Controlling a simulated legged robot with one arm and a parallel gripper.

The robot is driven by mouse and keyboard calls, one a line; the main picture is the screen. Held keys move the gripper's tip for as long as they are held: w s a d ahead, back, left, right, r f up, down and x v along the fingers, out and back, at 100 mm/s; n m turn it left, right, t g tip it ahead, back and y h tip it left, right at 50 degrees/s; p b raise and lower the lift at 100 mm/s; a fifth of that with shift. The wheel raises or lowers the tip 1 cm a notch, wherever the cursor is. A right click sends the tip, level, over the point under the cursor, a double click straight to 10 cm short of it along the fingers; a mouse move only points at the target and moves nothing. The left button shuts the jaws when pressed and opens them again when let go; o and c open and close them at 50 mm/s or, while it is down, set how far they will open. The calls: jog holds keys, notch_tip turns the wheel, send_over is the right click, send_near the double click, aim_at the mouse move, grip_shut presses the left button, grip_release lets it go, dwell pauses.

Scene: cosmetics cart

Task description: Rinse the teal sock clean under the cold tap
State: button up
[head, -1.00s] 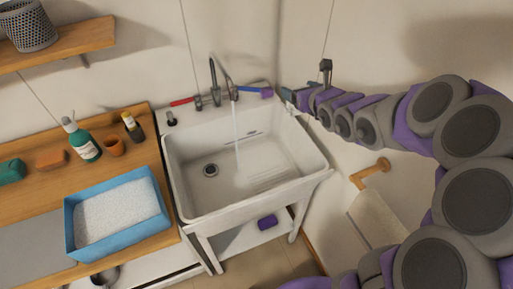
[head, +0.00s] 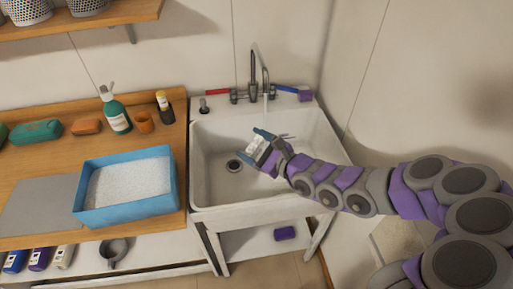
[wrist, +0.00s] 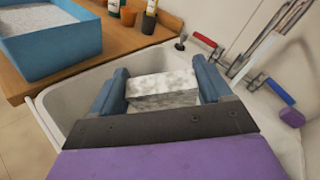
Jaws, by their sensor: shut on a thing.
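My gripper (head: 263,148) is over the white sink basin (head: 213,137), below the tap spout (head: 265,82). In the wrist view my gripper (wrist: 159,78) is shut on a pale block-like thing (wrist: 163,88), whitish with grey-green speckles. No plain teal surface shows on it, so I cannot tell if it is the teal sock under suds. A thin water stream (head: 266,112) falls from the spout toward my gripper; where it lands is hard to see. A blue tap handle (head: 290,90) is on the right, a red one (head: 217,93) on the left.
A blue tray of white granules (head: 175,190) stands on the wooden counter, left of the sink. Behind it are a teal bottle (head: 115,112), a terracotta pot (head: 144,121) and a teal bundle (head: 38,132). A purple item (head: 285,233) lies under the sink.

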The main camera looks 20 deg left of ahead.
jog(key=w+a+f+p, duration=0.1)
jog(key=w+p, duration=0.3)
jog(key=w, duration=0.2)
jog(key=w+a+f+p, duration=0.1)
jog(key=w+a+p, duration=0.1)
jog(key=w+p, duration=0.2)
jog(key=w, duration=0.3)
jog(key=shift+w+f+p, duration=0.2)
jog(key=shift+f+p, duration=0.15)
jog(key=shift+a, duration=0.1)
dwell(0.7)
jog(key=shift+w+d, duration=0.15)
jog(key=shift+d, duration=0.45)
jog(key=shift+a, duration=0.1)
jog(key=shift+s+a+b, duration=0.2)
jog(key=shift+a+b, duration=0.3)
